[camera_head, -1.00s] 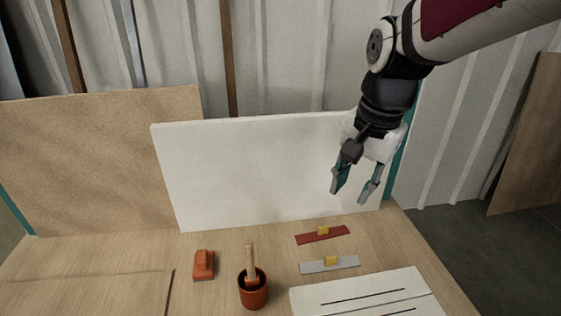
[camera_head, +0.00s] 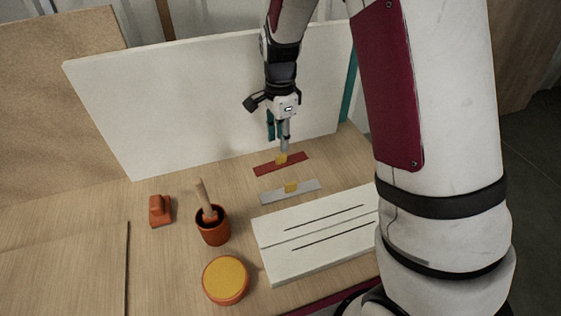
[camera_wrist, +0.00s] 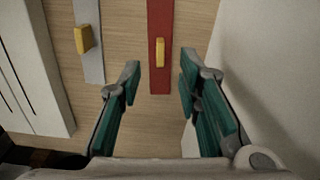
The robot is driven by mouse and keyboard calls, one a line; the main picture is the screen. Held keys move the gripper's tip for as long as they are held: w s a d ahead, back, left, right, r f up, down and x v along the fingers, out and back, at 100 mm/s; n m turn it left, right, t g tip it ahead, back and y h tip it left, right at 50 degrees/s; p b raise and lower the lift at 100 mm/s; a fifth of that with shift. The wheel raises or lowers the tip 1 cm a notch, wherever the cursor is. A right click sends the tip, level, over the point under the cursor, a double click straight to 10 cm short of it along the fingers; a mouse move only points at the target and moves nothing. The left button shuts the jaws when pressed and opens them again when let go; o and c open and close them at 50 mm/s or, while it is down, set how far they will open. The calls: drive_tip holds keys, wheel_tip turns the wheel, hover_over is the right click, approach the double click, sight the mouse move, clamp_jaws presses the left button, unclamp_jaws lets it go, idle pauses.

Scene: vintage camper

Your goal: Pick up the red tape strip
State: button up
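The red tape strip (camera_head: 290,164) lies flat on the wooden worktop, near the foot of the white panel. A small yellow block stands up from its middle. In the wrist view the red strip (camera_wrist: 160,82) runs away from me, with its yellow block (camera_wrist: 160,52) just beyond the fingertips. My gripper (camera_head: 279,146) points down above the strip. In the wrist view my gripper (camera_wrist: 159,72) is open and empty, its teal-padded fingers on either side of the strip's line. I cannot tell the exact height of the fingertips above it.
A grey strip with a yellow block (camera_head: 305,192) lies parallel in front. A white slotted board (camera_head: 315,235) is nearer. An orange cup with a brush (camera_head: 212,228), an orange block tool (camera_head: 160,210) and a yellow-topped round tin (camera_head: 226,280) stand left. The white panel (camera_head: 200,100) rises close behind.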

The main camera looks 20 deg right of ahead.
sight(281, 155)
wheel_tip(281, 155, down, 7)
drive_tip(key=shift+d+f, duration=0.15)
idle(0.4)
clamp_jaws()
